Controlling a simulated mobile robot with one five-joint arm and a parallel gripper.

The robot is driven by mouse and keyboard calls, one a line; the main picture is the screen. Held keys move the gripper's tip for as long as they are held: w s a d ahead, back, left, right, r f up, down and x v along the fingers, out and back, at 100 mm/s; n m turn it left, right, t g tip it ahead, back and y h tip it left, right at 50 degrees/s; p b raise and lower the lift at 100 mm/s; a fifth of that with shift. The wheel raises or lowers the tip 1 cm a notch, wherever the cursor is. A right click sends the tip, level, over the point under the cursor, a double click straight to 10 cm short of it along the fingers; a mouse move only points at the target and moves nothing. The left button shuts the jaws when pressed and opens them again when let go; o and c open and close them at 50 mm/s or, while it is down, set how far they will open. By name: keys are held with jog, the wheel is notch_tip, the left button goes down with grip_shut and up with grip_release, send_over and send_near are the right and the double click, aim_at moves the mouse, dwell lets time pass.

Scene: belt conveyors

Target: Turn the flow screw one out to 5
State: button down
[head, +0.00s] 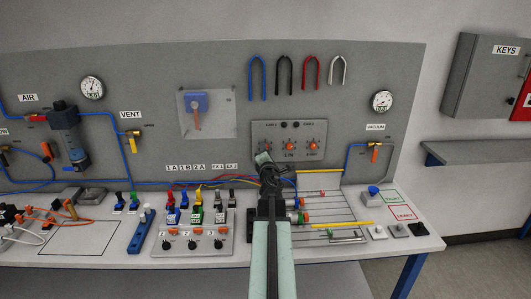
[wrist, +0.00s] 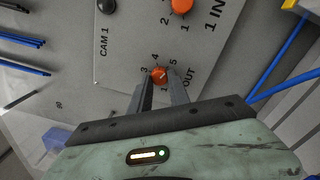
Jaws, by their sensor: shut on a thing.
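The flow screw one out is a small orange knob (wrist: 160,74) on the grey panel plate, with OUT printed beside it and the numbers 3, 4 and 5 readable around it in the wrist view. My gripper (wrist: 161,84) is shut on this knob, a finger on either side. Where the knob's mark points is too small to tell surely. In the head view my gripper (head: 264,158) reaches up to the plate (head: 268,128) at its left knob. The flow screw one in, another orange knob (wrist: 181,5), is beyond it in the wrist view.
A black round part (wrist: 106,5) by the CAM 1 label sits on the same plate. Coloured tubes (head: 240,180) run below the plate in the head view. Valves with coloured levers (head: 196,213) stand on the bench to the left of my arm.

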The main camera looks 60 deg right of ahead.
jog(key=shift+m, duration=0.4)
jog(key=c, duration=1.2)
grip_release()
jog(key=shift+c, duration=0.2)
